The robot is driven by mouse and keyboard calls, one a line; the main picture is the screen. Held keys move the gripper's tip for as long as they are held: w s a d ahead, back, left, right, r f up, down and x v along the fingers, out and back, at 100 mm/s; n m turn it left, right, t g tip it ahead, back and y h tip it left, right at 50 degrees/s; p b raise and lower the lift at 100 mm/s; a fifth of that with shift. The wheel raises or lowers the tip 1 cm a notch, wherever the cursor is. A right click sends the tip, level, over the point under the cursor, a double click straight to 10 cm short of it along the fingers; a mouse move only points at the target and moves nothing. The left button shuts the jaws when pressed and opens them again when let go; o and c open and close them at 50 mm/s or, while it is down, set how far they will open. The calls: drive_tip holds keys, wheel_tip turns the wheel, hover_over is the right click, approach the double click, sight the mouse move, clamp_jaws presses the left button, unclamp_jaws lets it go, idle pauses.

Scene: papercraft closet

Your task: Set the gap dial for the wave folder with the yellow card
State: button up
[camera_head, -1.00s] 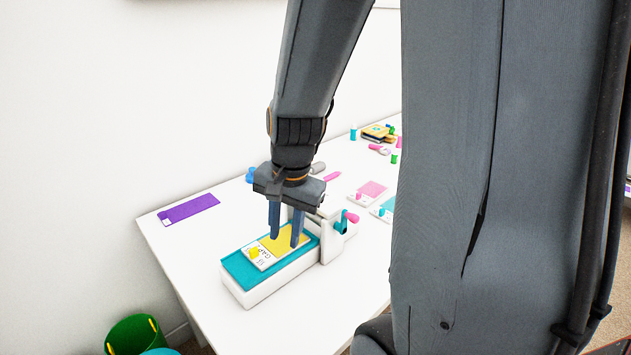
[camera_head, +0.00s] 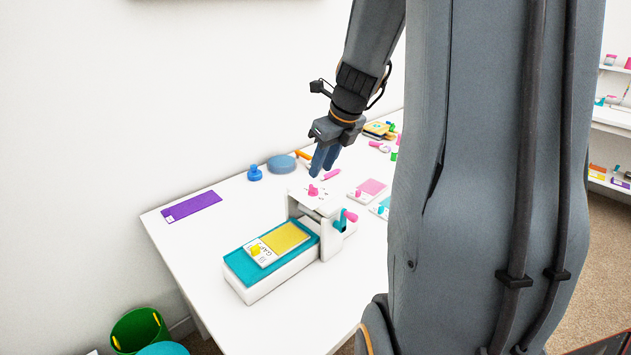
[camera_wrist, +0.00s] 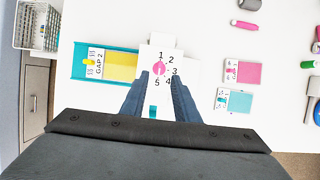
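The yellow card (camera_head: 287,238) lies on the teal bed of the white wave folder (camera_head: 243,269); its label reads "GAP 2" in the wrist view (camera_wrist: 120,66). The gap dial, a pink knob (camera_head: 313,190), sits on the folder's white top plate. In the wrist view, the knob (camera_wrist: 159,69) is ringed by the numbers 1 to 5; I cannot tell which it points at. My gripper (camera_head: 318,173) hangs above the dial, fingers down. In the wrist view, its fingers (camera_wrist: 160,78) are apart and empty, with the knob showing between and just beyond their tips.
A pink crank handle (camera_head: 350,215) sticks out from the folder's side. Pink (camera_head: 371,186) and teal (camera_wrist: 238,100) cards lie to the right. A blue stamp (camera_head: 254,173) and round blue pad (camera_head: 282,164) stand behind. The table's left part is clear around a purple strip (camera_head: 191,206).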

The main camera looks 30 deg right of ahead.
sight(314, 186)
drive_tip(key=x, duration=0.7)
drive_tip(key=shift+s, duration=0.1)
clamp_jaws()
